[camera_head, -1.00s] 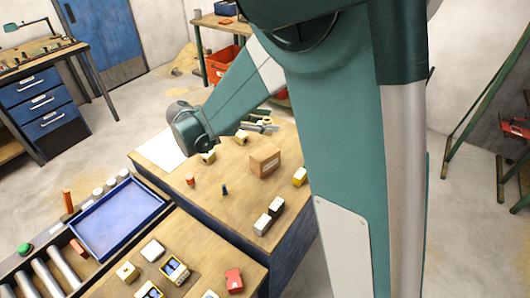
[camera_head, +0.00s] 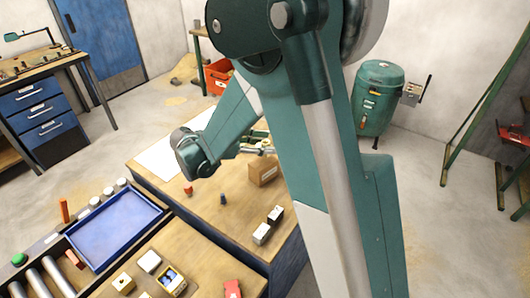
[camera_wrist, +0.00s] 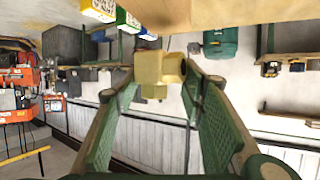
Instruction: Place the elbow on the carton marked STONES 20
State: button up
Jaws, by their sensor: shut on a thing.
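The brass-yellow elbow (camera_wrist: 149,68) is between the green fingers of my gripper (camera_wrist: 160,78) in the wrist view. The gripper is shut on it and holds it near the fingertips. In the head view my gripper (camera_head: 258,141) is beside the far side of a plain brown carton (camera_head: 263,171) on the wooden table. The carton's marking cannot be read. A tan surface (camera_wrist: 235,12) fills the upper edge of the wrist view close to the elbow; I cannot tell if it is the carton or the table. My arm hides part of the table.
A blue tray (camera_head: 155,205) lies at lower left.

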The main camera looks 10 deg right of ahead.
jog(key=shift+f+b, duration=0.3)
jog(key=shift+f, duration=1.55)
jog(key=shift+f, duration=0.15)
jog(key=o, duration=1.2)
jog(key=shift+r, duration=0.2)
jog(key=p+v, duration=0.1)
jog(key=v, duration=1.1)
jog(key=shift+d+r, duration=0.1)
jog(key=shift+d, duration=0.05)
